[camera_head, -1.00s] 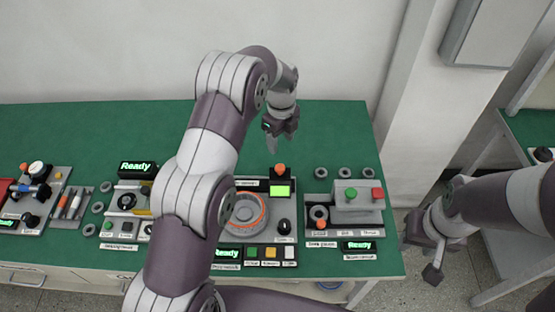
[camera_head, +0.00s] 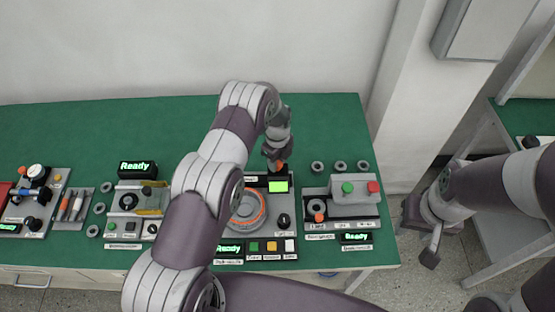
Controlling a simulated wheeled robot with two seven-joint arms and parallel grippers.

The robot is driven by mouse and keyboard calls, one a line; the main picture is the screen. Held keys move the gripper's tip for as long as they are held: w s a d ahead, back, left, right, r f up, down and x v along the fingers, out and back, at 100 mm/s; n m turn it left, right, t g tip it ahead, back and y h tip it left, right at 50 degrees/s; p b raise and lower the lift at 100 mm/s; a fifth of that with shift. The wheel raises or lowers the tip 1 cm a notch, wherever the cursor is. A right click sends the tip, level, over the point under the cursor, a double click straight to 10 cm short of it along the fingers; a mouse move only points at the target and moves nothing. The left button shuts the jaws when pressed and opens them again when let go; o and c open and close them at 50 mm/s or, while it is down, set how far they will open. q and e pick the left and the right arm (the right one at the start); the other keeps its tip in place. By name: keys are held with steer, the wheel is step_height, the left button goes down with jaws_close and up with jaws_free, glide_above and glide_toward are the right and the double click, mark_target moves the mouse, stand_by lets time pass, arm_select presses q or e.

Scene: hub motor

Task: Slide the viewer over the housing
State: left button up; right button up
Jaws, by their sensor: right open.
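The viewer, which I take to be the dark block with an orange knob and a lit green screen (camera_head: 278,187), stands at the back right of the middle station. The housing, a round grey part with an orange ring (camera_head: 249,213), sits to its front left, partly hidden by my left arm. My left gripper (camera_head: 277,162) points down at the orange knob on the viewer. Its fingertips are at the knob, too small and dark to tell whether they hold it. My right gripper (camera_head: 431,240) is open and empty, off the table's right side.
A station with a grey block and green and red buttons (camera_head: 354,195) is to the right, with several grey rings behind it. Other stations (camera_head: 130,202) with tools lie left. The green table (camera_head: 70,135) is clear at the back.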

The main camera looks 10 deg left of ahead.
arm_select(q)
steer(key=shift+s+d+r, duration=0.1)
jaws_close()
steer(key=s+a+b, duration=0.2)
steer(key=s+a, duration=0.1)
steer(key=a, duration=0.7)
steer(key=shift+a, duration=0.4)
steer(key=shift+o, duration=1.9)
jaws_free()
steer(key=shift+a+r, duration=0.1)
steer(key=shift+o, duration=0.8)
steer(key=shift+s, duration=0.2)
